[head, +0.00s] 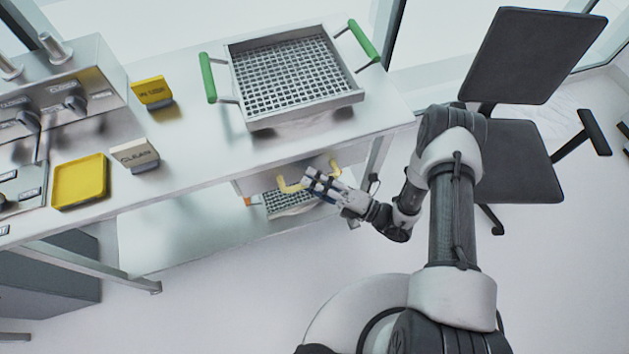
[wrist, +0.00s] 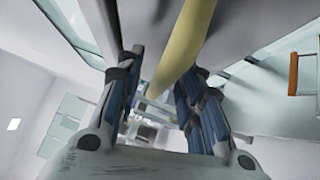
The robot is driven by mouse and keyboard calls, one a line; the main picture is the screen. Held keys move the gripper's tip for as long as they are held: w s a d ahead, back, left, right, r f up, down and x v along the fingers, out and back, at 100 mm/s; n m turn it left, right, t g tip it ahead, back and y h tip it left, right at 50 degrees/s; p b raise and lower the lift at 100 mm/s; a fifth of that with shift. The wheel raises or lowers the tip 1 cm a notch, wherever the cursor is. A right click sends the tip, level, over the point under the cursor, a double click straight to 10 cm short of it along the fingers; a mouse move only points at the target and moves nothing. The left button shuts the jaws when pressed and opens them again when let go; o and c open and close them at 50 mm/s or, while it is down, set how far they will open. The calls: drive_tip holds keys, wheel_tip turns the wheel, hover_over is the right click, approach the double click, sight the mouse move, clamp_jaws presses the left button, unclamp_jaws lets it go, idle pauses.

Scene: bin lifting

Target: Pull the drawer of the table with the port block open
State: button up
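The drawer (head: 240,187) is under the steel table (head: 190,183) and looks closed. Its yellow handle (head: 287,187) shows on both sides of my gripper (head: 314,180), which covers its middle. In the wrist view the yellow handle (wrist: 185,48) runs between the two blue-padded fingers of my gripper (wrist: 165,68). Contact with the handle cannot be told. A metal block with levers (head: 90,100), likely the port block, stands on the table at the left.
A mesh tray (head: 262,118) with green handles sits on the tabletop above the drawer. A yellow tray (head: 80,182) and two small signs stand to its left. A black chair (head: 513,150) is at the right. The floor in front of the table is clear.

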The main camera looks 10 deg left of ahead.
drive_tip(key=shift+c, duration=0.5)
clamp_jaws()
